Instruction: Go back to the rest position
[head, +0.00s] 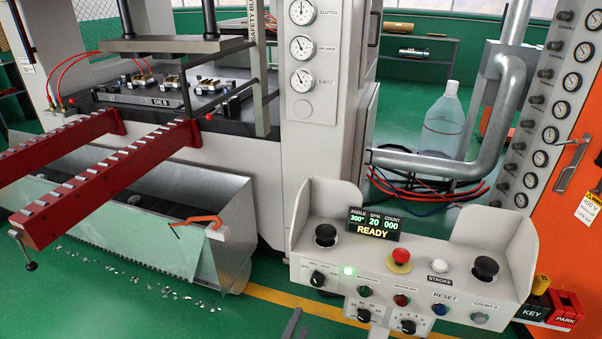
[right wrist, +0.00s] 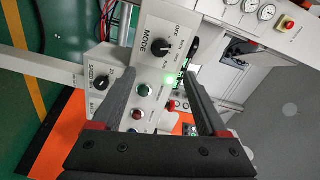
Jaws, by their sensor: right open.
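My right gripper (head: 298,325) shows only in small part at the bottom edge of the head view, in front of and below the left part of the control console (head: 440,277). In the right wrist view my right gripper (right wrist: 156,82) has its two dark fingers spread apart, with nothing held between them. The MODE knob (right wrist: 161,47) and a lit green lamp (right wrist: 170,80) on the console show beyond and between the fingers. I cannot tell the exact gap to the console. My left gripper is not in view.
The console display (head: 374,224) reads READY. A red button (head: 400,257) sits beside it. Red rails (head: 100,170) jut out at left over a metal chute (head: 215,235). Metal scraps lie on the green floor. An orange cabinet (head: 572,235) stands at right.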

